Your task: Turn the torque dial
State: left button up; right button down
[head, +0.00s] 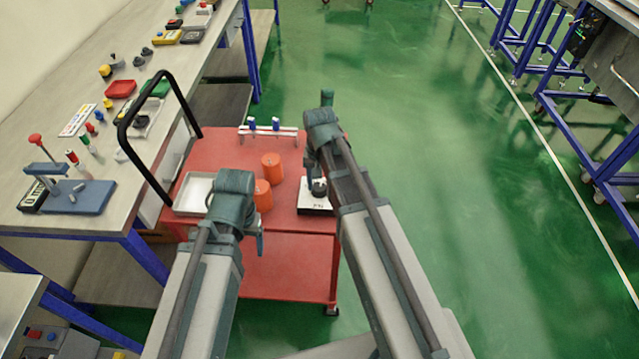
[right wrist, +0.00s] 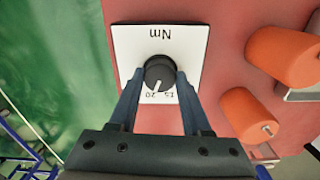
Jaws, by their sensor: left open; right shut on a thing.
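The torque dial (right wrist: 160,73) is a round dark knob with a white pointer line, on a white plate (right wrist: 131,40) marked "Nm" with numbers. In the right wrist view my right gripper (right wrist: 160,84) has its two fingers closed on either side of the dial. In the head view the dial (head: 319,187) shows on its white plate (head: 313,208) on the right of the red cart, partly hidden by my right arm. My left gripper (head: 259,238) is over the cart's front left part, apart from the dial. Its fingers are mostly hidden in the head view.
The red cart (head: 225,150) also carries two orange cylinders (head: 272,167), a white tray (head: 193,193) and a rack with blue-topped parts (head: 268,132). A black handle (head: 124,140) rises at its left. A workbench (head: 60,130) with tools stands left. Green floor is clear to the right.

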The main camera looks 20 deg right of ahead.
aim_at(319, 188)
jog(key=shift+c, duration=1.8)
grip_release()
jog(key=shift+r, duration=0.1)
notch_tip(319, 188, up, 14)
jog(key=p, duration=1.3)
jog(key=shift+f+p, duration=0.2)
jog(key=shift+p, duration=0.2)
jog(key=s+a+f+n+h+b, duration=0.1)
jog(key=s+a+n, duration=0.7)
jog(key=s, duration=0.6)
jog(key=shift+s+a+n, duration=0.2)
jog(key=shift+a+n, duration=0.1)
jog(key=shift+a, duration=0.95)
